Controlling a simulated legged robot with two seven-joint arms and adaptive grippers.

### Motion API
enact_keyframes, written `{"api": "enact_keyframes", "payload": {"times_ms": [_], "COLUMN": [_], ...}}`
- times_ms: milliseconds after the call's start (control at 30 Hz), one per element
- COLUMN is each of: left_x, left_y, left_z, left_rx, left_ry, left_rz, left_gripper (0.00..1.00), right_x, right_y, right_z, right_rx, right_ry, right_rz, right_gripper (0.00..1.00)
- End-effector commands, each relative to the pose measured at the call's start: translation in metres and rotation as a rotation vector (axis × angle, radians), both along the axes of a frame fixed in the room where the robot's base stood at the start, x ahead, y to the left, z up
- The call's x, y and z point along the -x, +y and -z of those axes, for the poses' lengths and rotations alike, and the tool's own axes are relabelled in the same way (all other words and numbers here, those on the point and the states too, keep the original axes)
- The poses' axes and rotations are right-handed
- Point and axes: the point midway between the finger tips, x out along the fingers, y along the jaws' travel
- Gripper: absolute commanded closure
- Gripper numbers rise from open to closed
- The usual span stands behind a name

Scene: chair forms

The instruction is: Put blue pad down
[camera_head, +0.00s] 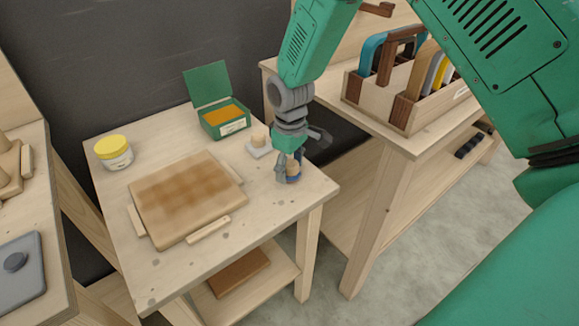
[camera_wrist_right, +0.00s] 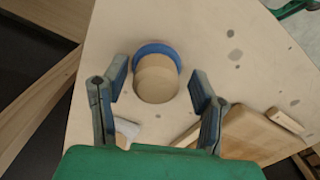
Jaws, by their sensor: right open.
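The blue pad (camera_head: 294,178) has a round wooden knob on top and stands on the small wooden table near its right corner. It also shows in the right wrist view (camera_wrist_right: 154,50), where its blue rim sticks out behind the knob (camera_wrist_right: 156,80). My right gripper (camera_head: 288,173) is open and low over the table at the pad. In the right wrist view its fingers (camera_wrist_right: 160,86) stand on either side of the knob, with gaps on both sides. My left gripper is not in view.
A wooden board (camera_head: 185,195) lies mid-table between small wooden strips. A white pad with a knob (camera_head: 259,149), an open green box (camera_head: 225,118) and a yellow-lidded jar (camera_head: 114,153) stand behind. A tool rack (camera_head: 400,105) stands on the right bench.

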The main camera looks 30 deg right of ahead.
Motion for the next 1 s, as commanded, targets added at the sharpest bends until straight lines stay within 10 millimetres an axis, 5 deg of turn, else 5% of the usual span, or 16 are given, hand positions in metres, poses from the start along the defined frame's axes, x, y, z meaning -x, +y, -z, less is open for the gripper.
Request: {"api": "enact_keyframes", "payload": {"times_ms": [167, 633, 1000], "left_x": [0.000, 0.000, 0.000], "left_y": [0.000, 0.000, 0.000], "left_z": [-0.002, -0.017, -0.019], "left_rx": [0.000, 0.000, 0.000], "left_ry": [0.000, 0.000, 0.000], "left_rz": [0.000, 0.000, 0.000], "left_gripper": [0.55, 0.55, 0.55], "right_x": [0.000, -0.001, -0.001], "right_y": [0.000, 0.000, 0.000], "right_z": [-0.011, -0.104, -0.121], "right_rx": [0.000, -0.001, -0.001], "right_ry": [-0.001, -0.003, 0.000], "right_rz": [0.000, 0.001, 0.000], "right_gripper": [0.46, 0.46, 0.46]}}
